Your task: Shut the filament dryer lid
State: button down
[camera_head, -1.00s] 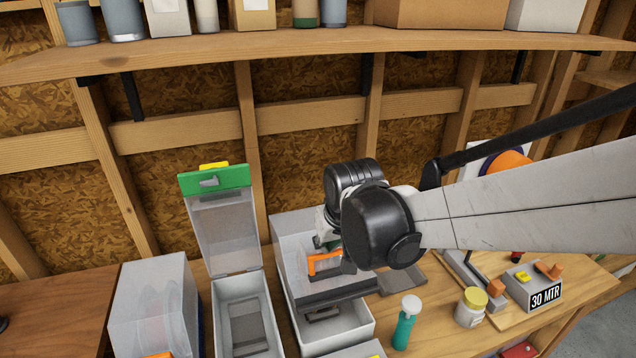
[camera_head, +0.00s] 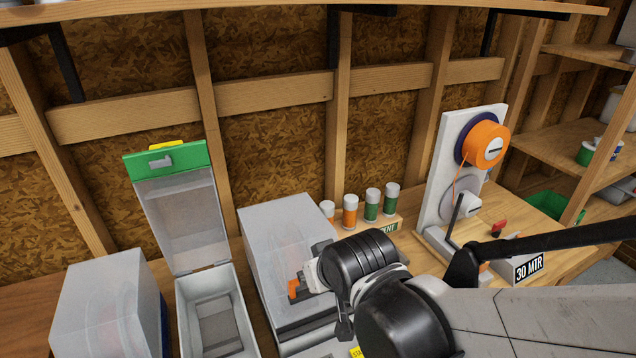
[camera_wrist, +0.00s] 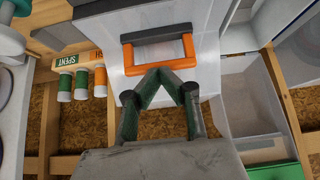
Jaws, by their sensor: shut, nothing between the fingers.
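The filament dryer in front of my gripper has a cloudy, see-through lid (camera_head: 283,232) with an orange handle (camera_head: 293,289). The lid is down over the dark-edged base; I cannot tell whether it is fully seated, as my arm hides part of the front. In the wrist view the orange handle (camera_wrist: 158,52) stands out from the lid's front face. My gripper (camera_wrist: 158,76) is shut and empty, its green-padded fingertips meeting right at the handle's near bar. I cannot tell whether they touch it. In the head view the fingertips are mostly hidden by the wrist.
A bin with its green-edged lid (camera_head: 168,160) standing open is left of the dryer. Another cloudy-lidded box (camera_head: 105,305) stands far left. Several small tubes (camera_head: 371,205) stand behind, with an orange-spool stand (camera_head: 432,185) to the right. The wall is close behind.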

jog(key=shift+s+f, duration=0.2)
jog(key=shift+f, duration=0.4)
jog(key=w+r+p+v, duration=0.1)
jog(key=p+v, duration=0.3)
jog(key=v, duration=0.9)
jog(key=shift+a+r, duration=0.1)
jog(key=shift+a, duration=0.05)
jog(key=s+d+f+m+h+b, duration=0.1)
jog(key=d+f+m+b, duration=0.1)
jog(key=d, duration=0.7)
jog(key=s+d+f+m+h+b, duration=0.1)
jog(key=d+f+m+h+b, duration=0.1)
jog(key=d+f+b, duration=0.3)
jog(key=d+m+b, duration=0.1)
jog(key=d, duration=0.3)
jog(key=shift+s+d+f+b, duration=0.15)
jog(key=shift+d+f+b, duration=0.1)
jog(key=shift+b, duration=0.1)
jog(key=c, duration=2.4)
grip_release()
jog(key=shift+a, duration=0.1)
jog(key=shift+c, duration=0.2)
